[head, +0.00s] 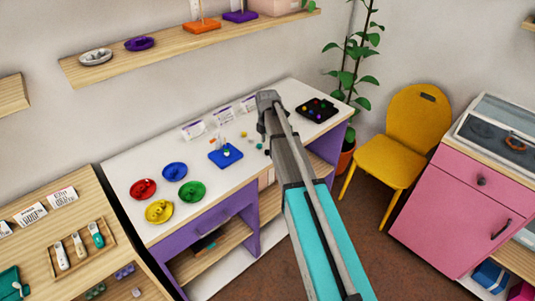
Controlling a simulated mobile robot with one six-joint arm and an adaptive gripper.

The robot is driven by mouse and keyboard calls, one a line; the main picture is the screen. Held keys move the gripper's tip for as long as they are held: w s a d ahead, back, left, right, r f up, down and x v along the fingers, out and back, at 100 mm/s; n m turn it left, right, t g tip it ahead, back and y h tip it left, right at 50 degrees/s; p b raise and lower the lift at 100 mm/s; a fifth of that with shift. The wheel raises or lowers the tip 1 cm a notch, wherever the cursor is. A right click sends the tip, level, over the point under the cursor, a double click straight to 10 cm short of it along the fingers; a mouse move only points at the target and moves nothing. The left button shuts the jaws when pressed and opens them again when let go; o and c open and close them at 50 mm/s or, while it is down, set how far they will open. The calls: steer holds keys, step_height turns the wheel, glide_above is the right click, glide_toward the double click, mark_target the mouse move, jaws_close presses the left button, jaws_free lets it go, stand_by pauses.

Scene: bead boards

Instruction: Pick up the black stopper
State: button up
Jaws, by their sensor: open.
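I cannot make out a black stopper in the head view; it may be too small to tell or hidden behind my arm. My arm reaches up from the lower right across the white-topped table (125,174), and its grey end part covers some of the tabletop. No gripper fingers can be made out. A blue bead board (234,161) with small pieces on it lies mid-table. Several small loose beads (243,134) lie to its right, beside my arm. A black tray (307,117) with small coloured pieces lies at the table's right end.
Red (143,189), blue (175,171), yellow (159,211) and green (192,191) dishes stand on the table's left. White cards (194,130) stand along its back. A shelf (150,60) hangs above. A yellow chair (400,145) and pink cabinet (455,210) stand right.

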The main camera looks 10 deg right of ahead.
mark_target(267, 150)
steer(key=shift+w+f+b, duration=0.2)
steer(key=shift+f+b, duration=2.3)
steer(key=shift+f, duration=0.05)
steer(key=c, duration=0.4)
